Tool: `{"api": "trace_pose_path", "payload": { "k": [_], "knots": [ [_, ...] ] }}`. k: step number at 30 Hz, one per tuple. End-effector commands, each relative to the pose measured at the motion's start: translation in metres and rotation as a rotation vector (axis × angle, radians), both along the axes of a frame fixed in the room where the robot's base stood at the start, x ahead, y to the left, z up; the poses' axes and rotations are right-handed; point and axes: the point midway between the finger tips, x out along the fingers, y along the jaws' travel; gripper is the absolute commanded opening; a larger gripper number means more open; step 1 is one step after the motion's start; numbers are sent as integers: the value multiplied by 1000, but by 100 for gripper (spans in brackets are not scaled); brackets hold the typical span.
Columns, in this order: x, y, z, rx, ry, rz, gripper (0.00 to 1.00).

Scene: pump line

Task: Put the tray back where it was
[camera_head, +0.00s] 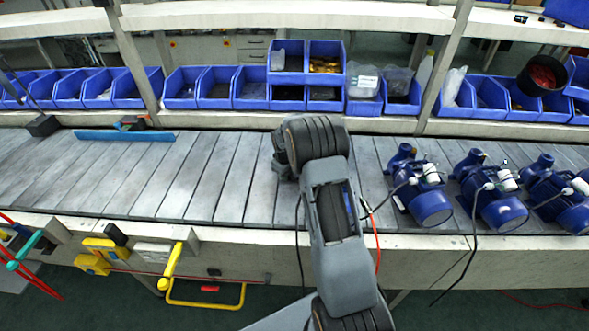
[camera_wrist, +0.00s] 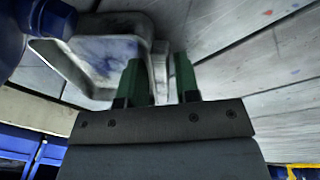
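A grey metal tray (camera_wrist: 60,52) with a shiny, bluish-reflecting inside lies at the upper left of the wrist view, against the conveyor slats. My gripper (camera_wrist: 162,80) shows there with two green fingers standing apart. The tray's right rim shows in the gap between the fingers, and the left finger covers part of the tray. I see no clear contact of both fingers with the rim. In the head view my arm reaches over the conveyor (camera_head: 240,180) and hides the tray and the fingertips.
Several blue pumps (camera_head: 430,206) with cables stand on the conveyor right of my arm; a blue part (camera_wrist: 55,18) also shows beside the tray in the wrist view. Blue bins (camera_head: 250,88) line the back shelf. The conveyor's left middle is clear. A blue bar (camera_head: 125,135) lies at the far left.

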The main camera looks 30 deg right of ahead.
Motion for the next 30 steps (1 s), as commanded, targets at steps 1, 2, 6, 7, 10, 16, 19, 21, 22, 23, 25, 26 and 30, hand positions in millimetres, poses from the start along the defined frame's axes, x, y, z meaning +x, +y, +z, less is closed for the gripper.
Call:
{"api": "trace_pose_path", "payload": {
  "k": [1,2,6,7,10,16,19,21,22,23,25,26,30],
  "knots": [
    [0,0,0,0,0,0,30],
    [0,0,-1,0,0,0,30],
    [0,0,0,0,0,-1,30],
    [0,0,0,0,0,0,27],
    [0,0,0,0,0,0,17],
    [0,0,0,0,0,0,0],
    [0,0,0,0,0,0,0],
    [0,0,0,0,0,0,0],
    [0,0,0,-1,-1,0,0],
    [0,0,0,-1,-1,0,0],
    [0,0,0,-1,-1,0,0],
    [0,0,0,-1,-1,0,0],
    [1,1,1,-1,-1,0,0]
  ]
}}
